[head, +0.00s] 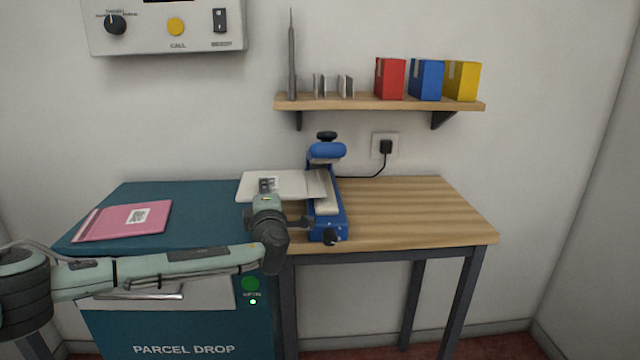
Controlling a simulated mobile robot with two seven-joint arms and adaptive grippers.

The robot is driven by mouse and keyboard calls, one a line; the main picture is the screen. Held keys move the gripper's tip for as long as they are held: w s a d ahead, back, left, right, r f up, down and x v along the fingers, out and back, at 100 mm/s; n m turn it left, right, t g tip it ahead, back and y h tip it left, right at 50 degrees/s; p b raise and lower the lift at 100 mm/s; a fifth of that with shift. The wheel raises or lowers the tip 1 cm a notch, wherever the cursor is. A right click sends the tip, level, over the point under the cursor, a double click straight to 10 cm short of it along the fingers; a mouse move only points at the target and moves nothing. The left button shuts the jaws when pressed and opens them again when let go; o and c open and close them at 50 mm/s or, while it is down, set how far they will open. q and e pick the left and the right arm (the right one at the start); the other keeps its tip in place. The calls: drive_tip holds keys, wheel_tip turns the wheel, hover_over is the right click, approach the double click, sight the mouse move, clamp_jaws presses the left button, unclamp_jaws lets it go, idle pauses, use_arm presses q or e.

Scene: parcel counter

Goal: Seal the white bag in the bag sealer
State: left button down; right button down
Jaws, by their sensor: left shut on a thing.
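The white bag (296,186) is a flat, pale pouch above the left part of the counter. Its right end reaches the bed of the blue bag sealer (328,222), over or against the bed's far part. The sealer's blue upper arm (327,151), with a black knob on top, stands raised at the back, so the sealer looks open. My left gripper (267,188) is at the near middle of the bag, left of the sealer, and shut on the bag. My wrist hides part of the bag's near edge. My right gripper is out of view.
A pink parcel (128,220) lies on the teal parcel drop top (205,192) at left. The wooden table (415,210) is clear right of the sealer. A shelf (360,103) with red, blue and yellow boxes hangs above. A cord runs to the wall socket (385,146).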

sight(244, 187)
use_arm(q)
drive_tip(key=shift+s+d+f+h, duration=0.15)
drive_tip(key=shift+d+h, duration=0.05)
drive_tip(key=shift+d, duration=0.35)
drive_tip(key=shift+s+d+f+h, duration=0.15)
drive_tip(key=shift+d+h, duration=0.05)
drive_tip(key=shift+d, duration=0.3)
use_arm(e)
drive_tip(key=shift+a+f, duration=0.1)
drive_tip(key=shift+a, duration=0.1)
use_arm(q)
drive_tip(key=shift+r, duration=0.1)
drive_tip(key=shift+w+r, duration=0.15)
drive_tip(key=shift+r, duration=0.25)
drive_tip(key=shift+w+a, duration=0.3)
drive_tip(key=shift+a, duration=4.25)
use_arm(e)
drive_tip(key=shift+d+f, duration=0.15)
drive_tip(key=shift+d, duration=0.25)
